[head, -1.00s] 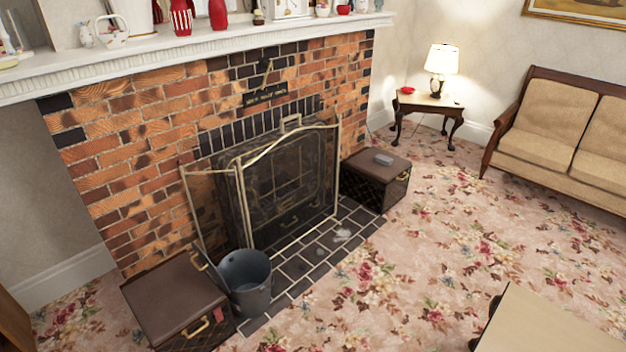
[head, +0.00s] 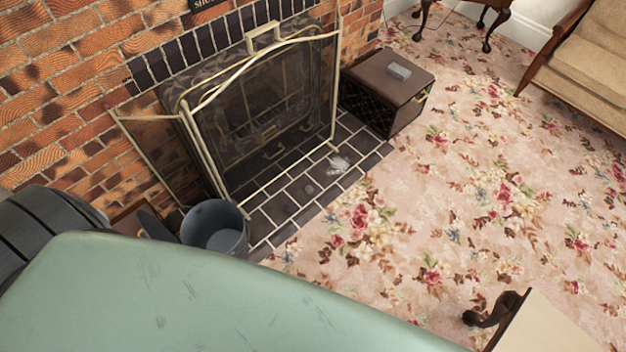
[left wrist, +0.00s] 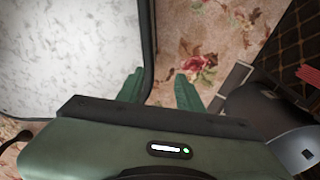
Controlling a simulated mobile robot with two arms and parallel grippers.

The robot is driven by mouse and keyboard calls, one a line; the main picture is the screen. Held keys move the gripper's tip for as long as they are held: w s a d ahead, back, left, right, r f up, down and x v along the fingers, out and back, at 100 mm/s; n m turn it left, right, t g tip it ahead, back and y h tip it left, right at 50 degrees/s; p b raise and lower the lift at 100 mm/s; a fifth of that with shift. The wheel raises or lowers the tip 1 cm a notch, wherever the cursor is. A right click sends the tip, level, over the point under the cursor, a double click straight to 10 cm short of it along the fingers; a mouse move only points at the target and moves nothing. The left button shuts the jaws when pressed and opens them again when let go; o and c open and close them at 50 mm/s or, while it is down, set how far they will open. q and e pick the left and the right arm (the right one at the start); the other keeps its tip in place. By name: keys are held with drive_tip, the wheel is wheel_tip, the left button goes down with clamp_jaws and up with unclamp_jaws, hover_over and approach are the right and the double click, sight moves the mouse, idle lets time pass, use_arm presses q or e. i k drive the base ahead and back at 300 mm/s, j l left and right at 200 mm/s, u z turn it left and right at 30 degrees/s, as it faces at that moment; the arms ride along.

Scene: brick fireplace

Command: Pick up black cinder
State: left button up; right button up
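I cannot pick out a black cinder with certainty. On the dark tiled hearth (head: 290,205), in the head view, lie a whitish ash-like patch (head: 338,163) and a small grey lump (head: 309,190). My left gripper (left wrist: 160,90) shows in the left wrist view with its two green fingers apart and nothing between them. Carpet and a dark-edged pale panel lie beyond the fingers. In the head view my green left arm covers the lower left, and the left gripper itself is hidden. My right gripper is in neither current view.
A grey bucket (head: 214,228) stands at the hearth's near end. A brass-framed screen (head: 265,110) fronts the fireplace. A brown box (head: 385,88) with a small grey object (head: 399,72) on top stands beyond. Floral carpet (head: 450,190) is clear right of the hearth. A table corner (head: 550,325) shows at bottom right.

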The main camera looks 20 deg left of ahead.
sight(288, 209)
drive_tip(key=i+l, duration=0.1)
drive_tip(key=i, duration=0.35)
drive_tip(key=i+l+u, duration=0.15)
drive_tip(key=i, duration=0.3)
drive_tip(key=i+u, duration=0.2)
drive_tip(key=u, duration=0.2)
drive_tip(key=i+l+u, duration=0.2)
drive_tip(key=u, duration=0.2)
drive_tip(key=i+l+u, duration=0.15)
drive_tip(key=u, duration=0.25)
drive_tip(key=i+l+u, duration=0.15)
drive_tip(key=u, duration=0.25)
